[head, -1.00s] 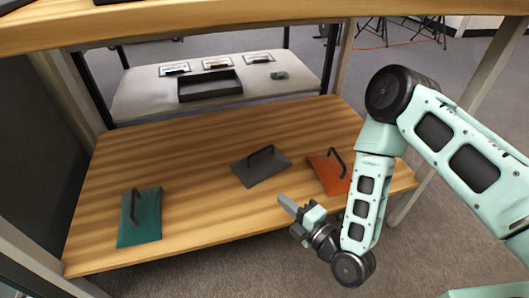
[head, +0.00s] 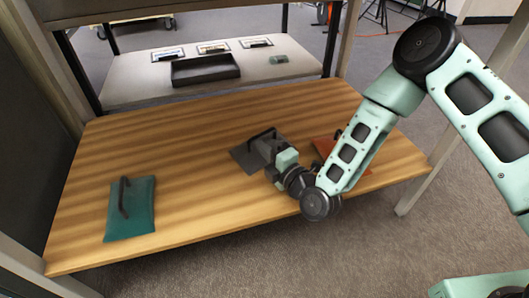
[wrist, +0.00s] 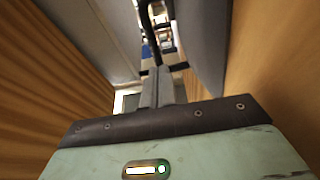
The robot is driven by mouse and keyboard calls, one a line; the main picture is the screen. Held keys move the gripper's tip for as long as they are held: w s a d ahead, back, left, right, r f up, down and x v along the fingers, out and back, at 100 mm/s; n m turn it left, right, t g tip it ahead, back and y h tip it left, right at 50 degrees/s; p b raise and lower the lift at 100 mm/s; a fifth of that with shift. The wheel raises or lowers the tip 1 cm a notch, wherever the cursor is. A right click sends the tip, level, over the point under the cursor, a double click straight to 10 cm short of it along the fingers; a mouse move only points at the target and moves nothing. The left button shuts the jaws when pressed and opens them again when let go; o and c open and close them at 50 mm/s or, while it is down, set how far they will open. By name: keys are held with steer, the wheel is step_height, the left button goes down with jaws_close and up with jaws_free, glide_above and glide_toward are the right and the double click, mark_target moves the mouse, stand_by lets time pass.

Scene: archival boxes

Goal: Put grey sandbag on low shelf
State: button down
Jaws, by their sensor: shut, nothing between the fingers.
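The grey sandbag (head: 244,158) lies flat on a wooden shelf board (head: 205,205), with its dark strap handle (head: 262,133) arched up. My gripper (head: 272,150) is at the bag's right side, low over the board, and covers part of the bag. In the wrist view its fingers (wrist: 160,84) are shut together with nothing between them. A dark strap (wrist: 146,22) is just beyond the fingertips, and a grey surface, likely the bag (wrist: 204,38), is beside them. I cannot tell whether the fingers touch the handle. Which board is the low shelf is not clear.
A teal sandbag (head: 131,210) lies at the board's left. An orange sandbag (head: 325,148) lies right of my gripper, partly behind my arm. Behind is a grey table (head: 130,80) with a black tray (head: 205,70). Board is clear between the teal and grey bags.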

mark_target(266, 136)
steer(key=shift+w+d, duration=0.1)
steer(key=shift+w, duration=0.6)
steer(key=shift+w, duration=0.2)
steer(key=w, duration=0.3)
steer(key=shift+w+d+r, duration=0.1)
steer(key=shift+w+d, duration=0.15)
steer(key=shift+d, duration=0.1)
steer(key=shift+s, duration=0.15)
